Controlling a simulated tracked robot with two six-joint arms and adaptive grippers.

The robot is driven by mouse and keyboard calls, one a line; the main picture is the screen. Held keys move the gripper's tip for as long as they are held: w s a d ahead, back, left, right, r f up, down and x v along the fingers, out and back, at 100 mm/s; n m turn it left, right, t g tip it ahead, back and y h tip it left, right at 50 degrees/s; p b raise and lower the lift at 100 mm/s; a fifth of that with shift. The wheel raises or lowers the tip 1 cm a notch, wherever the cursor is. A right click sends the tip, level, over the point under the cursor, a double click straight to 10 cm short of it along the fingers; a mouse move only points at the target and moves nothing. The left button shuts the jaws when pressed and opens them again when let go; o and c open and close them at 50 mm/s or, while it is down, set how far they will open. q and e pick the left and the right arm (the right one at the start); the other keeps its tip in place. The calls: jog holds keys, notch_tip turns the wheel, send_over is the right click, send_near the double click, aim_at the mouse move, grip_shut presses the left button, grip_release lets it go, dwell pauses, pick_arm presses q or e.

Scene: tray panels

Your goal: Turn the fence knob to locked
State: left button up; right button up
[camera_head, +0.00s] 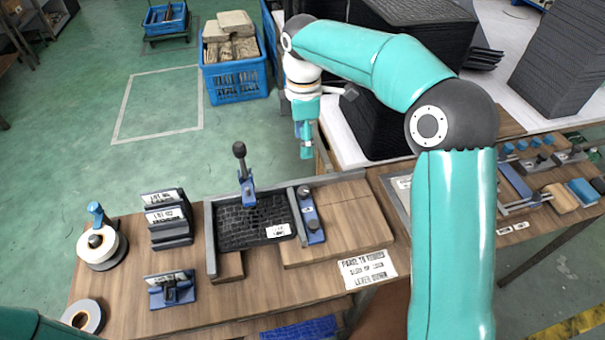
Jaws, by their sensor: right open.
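The tray fixture on the bench holds a black textured panel (255,221) between grey metal rails. A blue fence piece (309,216) stands along the panel's right side, with small dark and light round parts on top. One of these may be the fence knob; its locked or unlocked position is too small to tell. A blue clamp with a black ball-topped lever (241,172) stands upright at the panel's back edge. My right gripper (306,153) is open and empty, pointing down beyond the bench's back edge, apart from the fence. My left gripper is out of view.
A white instruction label (367,267) lies at the bench's front. Tape rolls (101,247) and labelled dark blocks (168,218) stand at left. A blue crate (235,80) stands on the floor behind. Tall black stacks (413,40) and a tool-covered bench (540,185) are at right.

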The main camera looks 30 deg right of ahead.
aim_at(303, 190)
jog(key=f, duration=1.1)
jog(key=f+p, duration=0.1)
jog(key=f, duration=0.4)
jog(key=shift+s+a+f, duration=0.2)
jog(key=shift+s+f, duration=0.1)
grip_shut()
